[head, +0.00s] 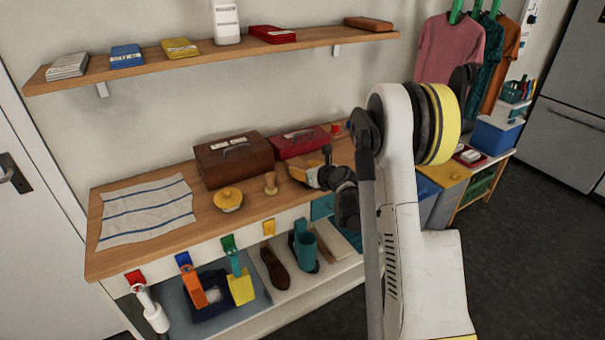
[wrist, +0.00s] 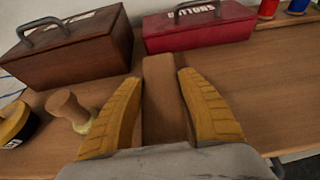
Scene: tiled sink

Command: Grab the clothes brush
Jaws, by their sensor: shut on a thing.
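The clothes brush (wrist: 164,100) is a long brown wooden block in the wrist view. It lies between the two yellow fingers of my gripper (wrist: 160,78), which are shut on its sides. Its underside is hidden, so I cannot tell whether it touches the wooden bench top (wrist: 255,85). In the head view my gripper (head: 312,178) is low over the bench, in front of the red box, and the fingers and wrist mostly hide the brush.
A brown box (head: 235,160) and a red box (head: 300,142) stand behind my gripper. A small wooden-handled brush (head: 270,184) and a yellow-lidded tin (head: 228,198) stand to the left. A striped cloth (head: 147,208) lies at the left end. A shelf (head: 215,52) runs above.

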